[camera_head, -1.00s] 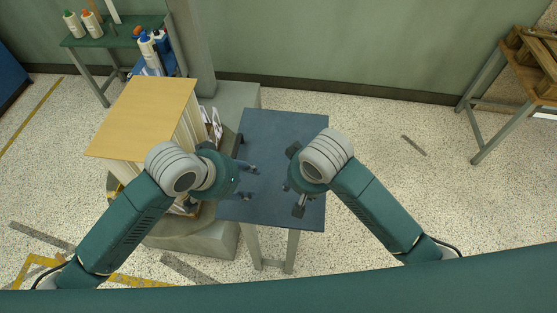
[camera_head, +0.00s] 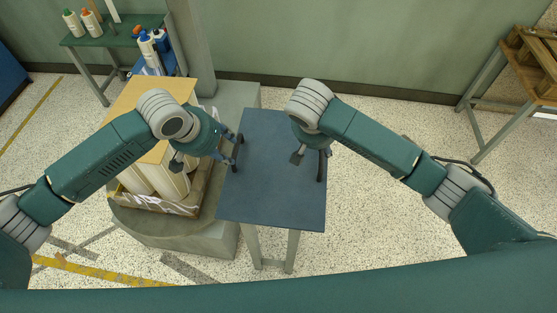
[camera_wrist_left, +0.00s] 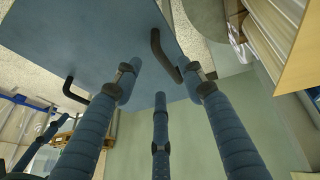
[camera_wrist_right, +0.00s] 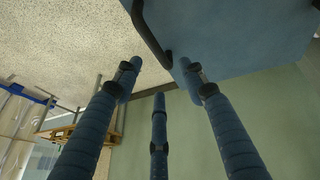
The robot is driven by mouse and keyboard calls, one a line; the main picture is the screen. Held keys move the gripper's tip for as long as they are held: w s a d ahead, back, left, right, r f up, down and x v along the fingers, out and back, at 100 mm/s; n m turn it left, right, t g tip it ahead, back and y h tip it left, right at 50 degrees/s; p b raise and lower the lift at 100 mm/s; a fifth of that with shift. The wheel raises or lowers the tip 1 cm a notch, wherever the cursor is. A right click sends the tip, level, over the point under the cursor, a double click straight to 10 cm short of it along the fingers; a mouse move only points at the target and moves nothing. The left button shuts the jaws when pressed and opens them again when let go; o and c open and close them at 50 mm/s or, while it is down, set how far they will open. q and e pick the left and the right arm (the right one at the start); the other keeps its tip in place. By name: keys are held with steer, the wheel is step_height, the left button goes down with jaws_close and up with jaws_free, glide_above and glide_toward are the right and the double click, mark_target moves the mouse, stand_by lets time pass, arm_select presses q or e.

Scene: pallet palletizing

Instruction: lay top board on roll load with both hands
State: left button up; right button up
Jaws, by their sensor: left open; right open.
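The tan top board (camera_head: 125,98) lies flat on the roll load at the left, partly hidden by my left arm. The pale rolls (camera_head: 172,183) stand upright below it. A tan surface also shows at the upper right of the left wrist view; I cannot tell if it is the board. My left gripper (camera_head: 216,156) is open and empty, beside the load and near the left edge of the blue table. My right gripper (camera_head: 311,158) is open and empty near the table's right edge. Spread fingers show in both wrist views, with nothing between them.
The blue table (camera_head: 268,185) is bare across its middle; dark brackets (camera_wrist_left: 168,58) show along its edge. The load stands in a low pallet (camera_head: 185,208) on a round grey platform (camera_head: 200,238). A green bench (camera_head: 118,37) with bottles is behind, and a wooden-topped table (camera_head: 530,70) stands at right.

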mark_target(235, 155)
arm_select(q)
steer(key=x, duration=0.8)
steer(key=shift+w+d+f, duration=0.1)
steer(key=shift+d+f, duration=0.05)
steer(key=shift+f, duration=0.1)
arm_select(e)
steer(key=x, duration=0.8)
steer(key=shift+w+d+f, duration=0.1)
steer(key=shift+d+f, duration=0.05)
steer(key=shift+f, duration=0.1)
arm_select(q)
jaws_close()
arm_select(e)
jaws_close()
